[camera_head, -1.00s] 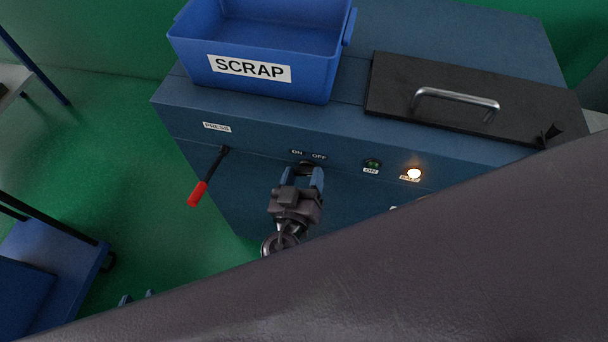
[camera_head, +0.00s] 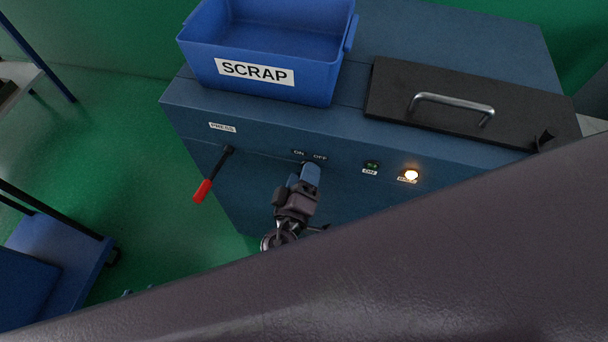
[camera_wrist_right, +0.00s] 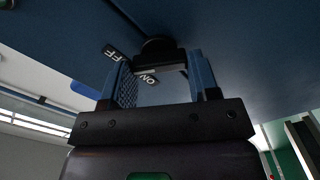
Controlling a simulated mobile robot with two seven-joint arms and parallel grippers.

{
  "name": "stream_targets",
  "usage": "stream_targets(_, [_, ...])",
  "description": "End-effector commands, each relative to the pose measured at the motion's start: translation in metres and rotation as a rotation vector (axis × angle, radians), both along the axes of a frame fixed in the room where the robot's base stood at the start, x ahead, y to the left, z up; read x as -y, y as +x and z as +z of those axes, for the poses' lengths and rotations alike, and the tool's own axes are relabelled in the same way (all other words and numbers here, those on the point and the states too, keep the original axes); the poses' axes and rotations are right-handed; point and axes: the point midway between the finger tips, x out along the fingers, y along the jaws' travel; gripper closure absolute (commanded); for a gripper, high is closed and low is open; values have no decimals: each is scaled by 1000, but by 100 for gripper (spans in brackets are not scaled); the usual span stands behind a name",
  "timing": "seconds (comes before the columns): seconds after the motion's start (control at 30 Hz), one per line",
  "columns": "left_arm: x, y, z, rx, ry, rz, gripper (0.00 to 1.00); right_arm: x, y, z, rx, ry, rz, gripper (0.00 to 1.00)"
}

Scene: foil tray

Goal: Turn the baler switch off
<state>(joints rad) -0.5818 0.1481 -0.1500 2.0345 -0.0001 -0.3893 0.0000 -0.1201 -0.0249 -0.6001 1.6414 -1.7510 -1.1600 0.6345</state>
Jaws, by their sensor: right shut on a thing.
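The baler switch is a dark knob (camera_wrist_right: 160,50) on the front of the blue baler (camera_head: 400,215), below the ON label (camera_head: 299,153) and OFF label (camera_head: 320,157). My right gripper (camera_head: 306,172) is at the knob, its blue fingers turned a little to the right. In the right wrist view the fingers (camera_wrist_right: 163,72) stand on both sides of the knob's dark bar and are shut on it. The head view mostly hides the knob. Small blue tips (camera_head: 138,291) at the lower left seem to be my left gripper; their opening is unclear.
A blue SCRAP bin (camera_head: 252,88) and a black lid (camera_head: 450,110) with a metal handle are on top. A red-handled PRESS lever (camera_head: 203,190) hangs left of the switch. A dim green lamp (camera_head: 372,164) and a glowing lamp (camera_head: 411,175) are right. My arm covers the lower right.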

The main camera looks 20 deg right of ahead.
Motion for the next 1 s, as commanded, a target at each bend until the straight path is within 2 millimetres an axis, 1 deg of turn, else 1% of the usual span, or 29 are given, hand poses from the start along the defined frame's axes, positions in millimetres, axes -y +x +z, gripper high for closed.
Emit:
stream_targets(0.5, [1,0,0,0,-3,2,61,0,1,1,-9,-19,0,68])
stream_targets(0.53, [1,0,0,0,-3,2,61,0,1,1,-9,-19,0,42])
stream_targets(0.67, [1,0,0,0,-3,2,61,0,1,1,-8,-19,0,22])
stream_targets(0.7, [1,0,0,0,-3,2,61,0,1,1,-9,-18,1,19])
stream_targets(1.0, [1,1,0,1,-3,2,61,0,1,0,-10,-17,0,19])
